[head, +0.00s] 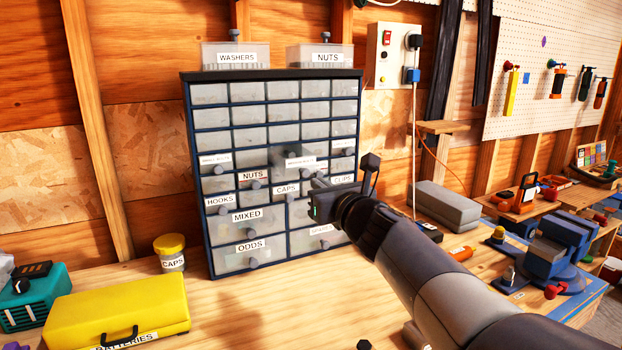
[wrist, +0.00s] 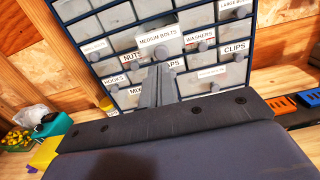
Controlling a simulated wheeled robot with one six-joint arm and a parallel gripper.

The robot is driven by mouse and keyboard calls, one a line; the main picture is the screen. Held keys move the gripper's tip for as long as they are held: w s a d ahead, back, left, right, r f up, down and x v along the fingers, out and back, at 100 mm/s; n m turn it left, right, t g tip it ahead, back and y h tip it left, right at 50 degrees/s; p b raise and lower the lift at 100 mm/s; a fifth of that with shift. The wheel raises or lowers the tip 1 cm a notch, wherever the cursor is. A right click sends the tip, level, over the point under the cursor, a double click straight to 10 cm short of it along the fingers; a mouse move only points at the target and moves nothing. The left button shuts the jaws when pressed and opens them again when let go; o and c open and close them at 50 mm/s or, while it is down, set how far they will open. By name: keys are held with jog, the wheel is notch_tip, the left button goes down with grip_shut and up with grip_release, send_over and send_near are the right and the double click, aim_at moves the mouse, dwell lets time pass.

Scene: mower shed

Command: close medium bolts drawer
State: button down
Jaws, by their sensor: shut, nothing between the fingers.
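The medium bolts drawer (wrist: 160,40) shows in the wrist view in the upper middle of the cabinet. It stands out in front of its neighbours, partly open, with a white label and a round grey knob. In the head view this drawer (head: 293,155) also juts out, its label small and hard to read. My gripper (wrist: 160,68) is shut and empty, its fingertips at or just below the drawer's knob in the picture. I cannot tell whether they touch. In the head view my gripper (head: 318,180) is in front of the cabinet, partly hidden by my wrist.
The dark blue drawer cabinet (head: 184,110) stands on the wooden bench (head: 200,305). Bins labelled washers (head: 236,56) and nuts (head: 320,56) sit on top. A caps jar (head: 171,253) and yellow case (head: 115,308) are at left; a blue vise (head: 560,240) is at right.

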aim_at(293, 165)
jog(key=shift+p+x, duration=0.3)
jog(key=shift+x, duration=2.05)
jog(key=x, duration=1)
jog(key=shift+w, duration=0.2)
jog(key=shift+s, duration=0.15)
